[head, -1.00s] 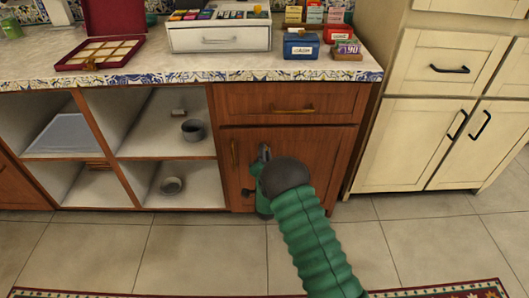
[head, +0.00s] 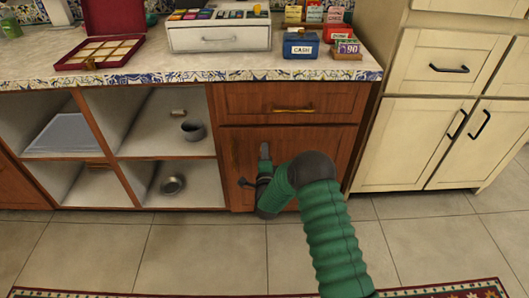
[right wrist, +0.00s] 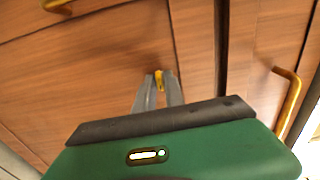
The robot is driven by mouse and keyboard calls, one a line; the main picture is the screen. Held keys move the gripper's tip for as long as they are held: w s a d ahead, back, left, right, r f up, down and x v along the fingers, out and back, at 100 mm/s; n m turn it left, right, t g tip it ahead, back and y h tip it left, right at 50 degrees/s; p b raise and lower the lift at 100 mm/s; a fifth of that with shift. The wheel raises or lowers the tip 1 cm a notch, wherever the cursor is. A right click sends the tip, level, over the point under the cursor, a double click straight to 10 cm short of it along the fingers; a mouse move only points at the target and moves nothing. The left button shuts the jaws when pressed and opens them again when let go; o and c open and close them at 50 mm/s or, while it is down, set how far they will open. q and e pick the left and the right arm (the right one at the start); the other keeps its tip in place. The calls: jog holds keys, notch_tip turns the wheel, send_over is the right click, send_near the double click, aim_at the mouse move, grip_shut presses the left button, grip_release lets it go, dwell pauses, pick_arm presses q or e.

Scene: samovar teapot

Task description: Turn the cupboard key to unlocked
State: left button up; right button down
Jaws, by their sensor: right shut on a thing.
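The cupboard door (head: 320,160) is brown wood and shut, below a drawer (head: 340,102). My right gripper (head: 264,147) is at the door's upper left part. In the right wrist view, my right gripper's two grey fingers (right wrist: 159,80) are shut on a small brass key (right wrist: 159,77) at the wooden front. Only a bit of the key shows between the fingertips. The keyhole is hidden, and I cannot read the key's angle. In the head view the key is hidden by the gripper. My left gripper is not in view.
A brass handle (right wrist: 289,95) stands to the right in the right wrist view. Open shelves (head: 165,145) with a cup (head: 193,130) are left of the cupboard. Cream cabinets (head: 425,140) stand to the right. The tiled floor (head: 180,245) in front is clear.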

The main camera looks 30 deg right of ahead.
jog(key=shift+s+d+f+m, duration=0.1)
jog(key=shift+d+f+m, duration=0.1)
jog(key=shift+m, duration=0.1)
jog(key=c, duration=1.6)
grip_release()
jog(key=shift+o, duration=0.2)
jog(key=shift+a, duration=0.1)
jog(key=p+v, duration=0.6)
jog(key=v, duration=1)
jog(key=shift+s+a, duration=0.25)
